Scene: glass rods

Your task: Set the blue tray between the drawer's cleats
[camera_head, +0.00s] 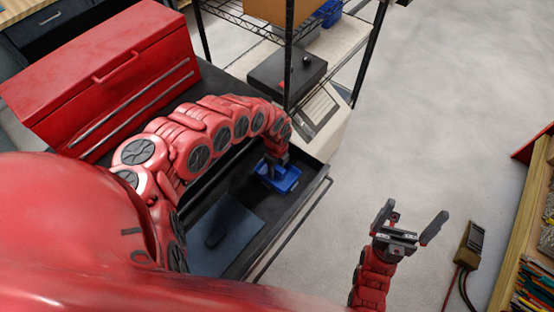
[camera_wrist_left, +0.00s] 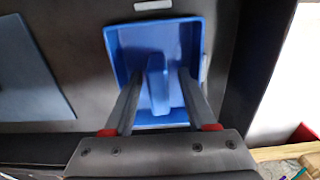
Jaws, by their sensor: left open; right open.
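The blue tray (camera_head: 288,182) lies in the open dark drawer (camera_head: 296,222), near its far right end. In the left wrist view the tray (camera_wrist_left: 188,30) has low walls and an upright blue grip (camera_wrist_left: 157,85) in its middle. My left gripper (camera_head: 274,166) is open over the tray. Its fingers (camera_wrist_left: 160,76) stand on either side of the grip, with a gap visible on both sides. Pale strips that may be cleats show beyond the tray (camera_wrist_left: 153,5) and beside its right wall (camera_wrist_left: 205,68). My right gripper (camera_head: 414,213) is open and empty, outside the drawer.
A red toolbox (camera_head: 100,75) stands at the left. A wire shelf (camera_head: 262,22) stands behind. Bare floor (camera_head: 440,110) lies to the right.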

